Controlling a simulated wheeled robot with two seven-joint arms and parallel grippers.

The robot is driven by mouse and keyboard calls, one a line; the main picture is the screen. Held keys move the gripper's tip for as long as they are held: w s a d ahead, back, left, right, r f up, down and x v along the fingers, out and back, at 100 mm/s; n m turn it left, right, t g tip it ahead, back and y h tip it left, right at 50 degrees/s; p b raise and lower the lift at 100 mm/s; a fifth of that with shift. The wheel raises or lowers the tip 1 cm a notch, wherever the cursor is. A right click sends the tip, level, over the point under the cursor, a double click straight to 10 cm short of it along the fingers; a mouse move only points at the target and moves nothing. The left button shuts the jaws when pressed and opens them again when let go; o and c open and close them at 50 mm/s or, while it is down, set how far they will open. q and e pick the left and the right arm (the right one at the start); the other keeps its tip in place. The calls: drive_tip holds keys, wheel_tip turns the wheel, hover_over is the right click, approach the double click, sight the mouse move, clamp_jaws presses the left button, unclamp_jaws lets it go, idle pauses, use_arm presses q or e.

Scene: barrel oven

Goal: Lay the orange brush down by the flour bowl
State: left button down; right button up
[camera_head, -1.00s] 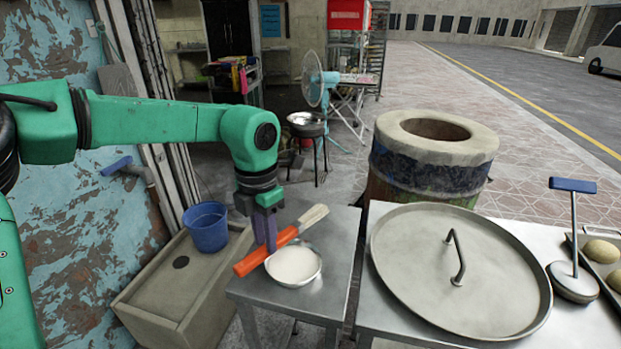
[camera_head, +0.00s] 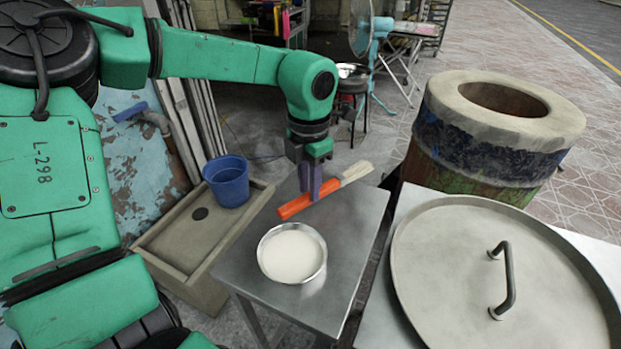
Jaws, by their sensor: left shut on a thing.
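The orange brush (camera_head: 293,206) has a long orange handle and pale bristles at its upper right end. My left gripper (camera_head: 312,192) points down and is shut on the brush handle near its middle. The brush lies low at the small metal table, just beyond the flour bowl; I cannot tell whether it touches the tabletop. The flour bowl (camera_head: 292,253) is a round metal bowl of white flour on that table, apart from the brush in this view. My right gripper is not in view.
The small metal table (camera_head: 345,235) has bare room right of the bowl. A blue bucket (camera_head: 227,181) stands in the stone sink (camera_head: 180,245) at left. A large round lid (camera_head: 440,265) lies on the right-hand table. The barrel oven (camera_head: 480,150) stands behind it.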

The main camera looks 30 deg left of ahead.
use_arm(q)
wheel_tip(320, 180, down, 3)
drive_tip(key=shift+r+b, duration=0.15)
drive_tip(key=shift+b, duration=0.35)
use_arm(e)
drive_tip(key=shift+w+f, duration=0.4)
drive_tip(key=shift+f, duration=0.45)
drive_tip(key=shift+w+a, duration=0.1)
use_arm(q)
drive_tip(key=shift+f+b, duration=0.35)
drive_tip(key=shift+f, duration=0.15)
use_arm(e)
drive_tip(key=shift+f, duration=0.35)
use_arm(q)
drive_tip(key=c, duration=0.6)
unclamp_jaws()
wheel_tip(320, 180, up, 15)
drive_tip(key=shift+f+p, duration=0.15)
drive_tip(key=shift+p, duration=0.5)
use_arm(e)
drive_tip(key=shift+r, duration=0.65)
